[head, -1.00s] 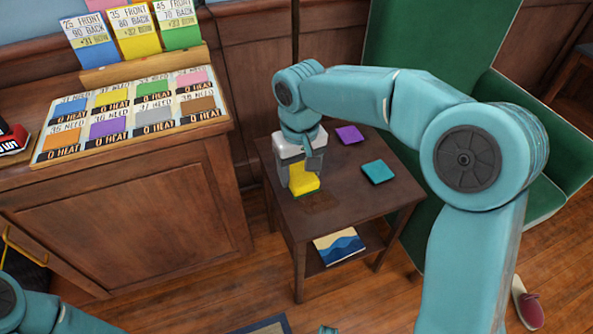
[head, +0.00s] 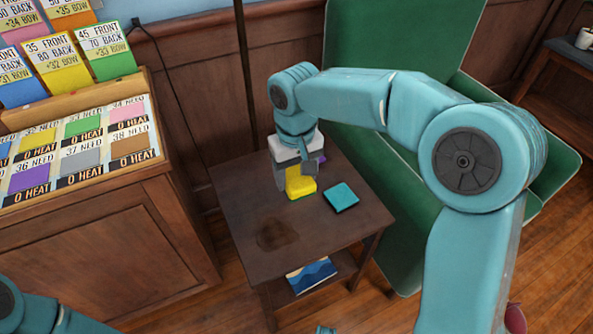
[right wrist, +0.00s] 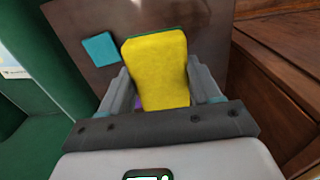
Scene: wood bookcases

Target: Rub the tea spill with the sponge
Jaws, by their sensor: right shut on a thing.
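The tea spill (head: 277,235) is a dark brown stain on the front part of the small wooden table (head: 235,190). My right gripper (head: 298,178) is shut on the sponge (head: 301,184), a yellow block with a green underside. The sponge is over the table behind and to the right of the spill, apart from it in the picture. I cannot tell whether it touches the tabletop. In the right wrist view the sponge (right wrist: 157,70) sits between the two fingers. My left gripper is not in view.
A teal square (head: 341,197) lies right of the sponge, and a purple one (head: 322,158) is partly hidden behind my gripper. A blue book (head: 311,276) is on the lower shelf. A green seat (head: 400,250) stands right, a wooden cabinet (head: 110,250) left.

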